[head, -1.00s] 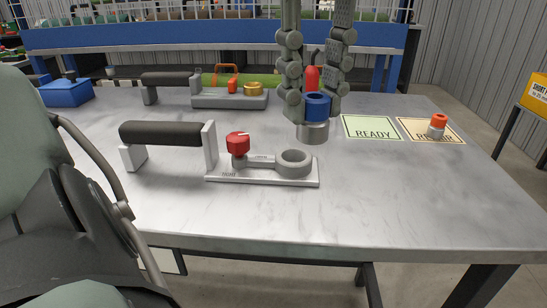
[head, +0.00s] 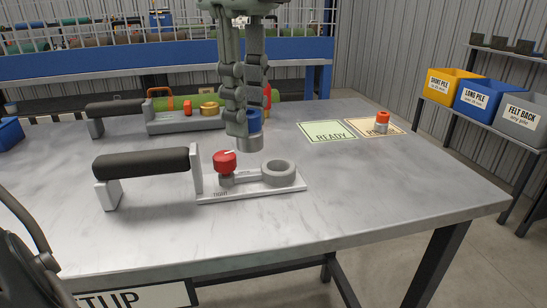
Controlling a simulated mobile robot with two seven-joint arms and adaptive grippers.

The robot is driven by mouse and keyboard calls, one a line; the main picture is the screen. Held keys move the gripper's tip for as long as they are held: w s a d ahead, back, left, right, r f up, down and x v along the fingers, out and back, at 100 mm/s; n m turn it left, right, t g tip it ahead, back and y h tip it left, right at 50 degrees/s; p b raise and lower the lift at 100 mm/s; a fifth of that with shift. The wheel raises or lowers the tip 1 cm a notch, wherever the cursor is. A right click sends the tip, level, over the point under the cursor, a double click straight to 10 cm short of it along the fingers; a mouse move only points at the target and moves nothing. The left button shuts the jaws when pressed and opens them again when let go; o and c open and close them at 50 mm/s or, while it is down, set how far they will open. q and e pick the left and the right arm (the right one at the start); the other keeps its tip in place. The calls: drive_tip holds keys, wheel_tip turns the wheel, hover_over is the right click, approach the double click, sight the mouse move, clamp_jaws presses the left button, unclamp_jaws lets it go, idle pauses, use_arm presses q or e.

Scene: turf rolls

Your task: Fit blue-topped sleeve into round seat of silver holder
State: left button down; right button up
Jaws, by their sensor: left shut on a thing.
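The blue-topped sleeve (head: 254,121) has a blue collar over a silver lower part and looks upright. My left gripper (head: 245,118) comes down from above and is shut on it. The silver holder (head: 250,192) lies on the bench, with a black-gripped handle at its left and a red knob (head: 224,160) in the middle. Its round seat (head: 278,168) is an open ring at the right end. The sleeve is above and behind the holder, left of the seat in the picture and apart from it. My right gripper is not in view.
Behind the sleeve lies a second handled tool (head: 185,122) with a brass ring. A green READY mat (head: 328,131) and an orange mat bearing an orange-topped sleeve (head: 382,121) lie at right. The bench front right is clear. Bins (head: 478,95) stand on a shelf beyond.

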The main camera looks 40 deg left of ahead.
use_arm(q)
drive_tip(key=w+f, duration=0.1)
drive_tip(key=w, duration=0.1)
drive_tip(key=w+a+f, duration=0.1)
drive_tip(key=w+f, duration=0.1)
drive_tip(key=w, duration=0.1)
drive_tip(key=w+a+f, duration=0.1)
drive_tip(key=w+f, duration=0.1)
drive_tip(key=w, duration=0.1)
drive_tip(key=shift+w+p, duration=0.2)
drive_tip(key=shift+p, duration=0.2)
drive_tip(key=shift+w+f, duration=0.25)
wheel_tip(320, 180, down, 3)
drive_tip(key=shift+f, duration=0.5)
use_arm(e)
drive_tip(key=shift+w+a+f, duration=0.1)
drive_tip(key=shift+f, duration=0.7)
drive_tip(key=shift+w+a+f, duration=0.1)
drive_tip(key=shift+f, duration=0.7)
use_arm(q)
drive_tip(key=shift+a+f, duration=0.1)
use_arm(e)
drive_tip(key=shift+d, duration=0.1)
use_arm(q)
drive_tip(key=c, duration=1.3)
unclamp_jaws()
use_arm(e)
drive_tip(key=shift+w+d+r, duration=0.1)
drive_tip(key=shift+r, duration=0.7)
